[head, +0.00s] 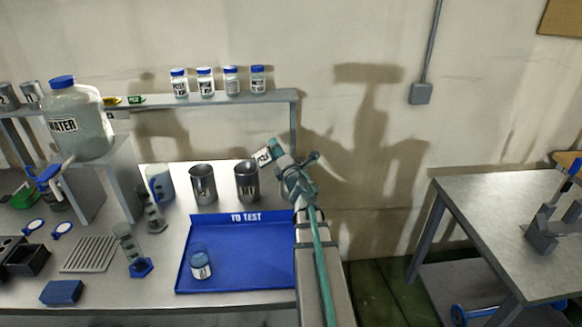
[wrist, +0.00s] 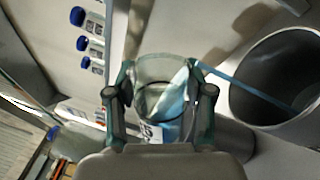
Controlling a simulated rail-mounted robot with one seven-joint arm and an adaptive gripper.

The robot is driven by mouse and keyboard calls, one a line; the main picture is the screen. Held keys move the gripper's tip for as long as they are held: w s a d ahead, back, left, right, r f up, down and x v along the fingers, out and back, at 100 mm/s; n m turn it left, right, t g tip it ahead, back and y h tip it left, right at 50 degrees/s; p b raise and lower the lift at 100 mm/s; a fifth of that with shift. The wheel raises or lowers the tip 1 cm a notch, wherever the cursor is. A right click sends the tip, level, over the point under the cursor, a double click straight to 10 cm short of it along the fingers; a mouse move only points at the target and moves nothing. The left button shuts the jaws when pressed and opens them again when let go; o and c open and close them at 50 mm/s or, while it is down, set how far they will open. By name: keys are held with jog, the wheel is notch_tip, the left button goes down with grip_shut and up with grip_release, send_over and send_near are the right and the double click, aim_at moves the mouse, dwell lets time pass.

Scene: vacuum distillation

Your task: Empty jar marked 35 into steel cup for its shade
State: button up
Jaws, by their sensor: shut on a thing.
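My gripper (head: 281,160) is shut on a clear glass jar (wrist: 160,98) with no lid. The jar is tilted, with pale blue liquid inside; its white label shows part of a number ending in 5. In the wrist view a thin blue stream runs from the jar's rim into the open steel cup (wrist: 276,88) on the right. In the head view the jar (head: 261,157) is above the right-hand labelled steel cup (head: 246,186), apart from it. A second steel cup (head: 203,188) stands to its left.
A shelf (head: 220,99) behind carries several lidded jars. A water jug (head: 75,120), graduated cylinders (head: 128,245) and a beaker (head: 158,182) stand left. The tray's right part is clear.

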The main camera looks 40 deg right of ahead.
jog(key=shift+d+f+m, duration=0.1)
jog(key=shift+f+m, duration=0.3)
jog(key=shift+m, duration=0.3)
dwell(0.8)
jog(key=shift+s+d+r+m+h+p, duration=0.15)
jog(key=shift+s+d+m+h+p, duration=0.15)
jog(key=shift+d+m+p, duration=0.5)
dwell(1.2)
jog(key=shift+d+r+m, duration=0.1)
jog(key=shift+r+m, duration=0.05)
jog(key=shift+m, duration=1.05)
dwell(0.6)
jog(key=shift+s+f, duration=0.1)
jog(key=shift+f, duration=0.1)
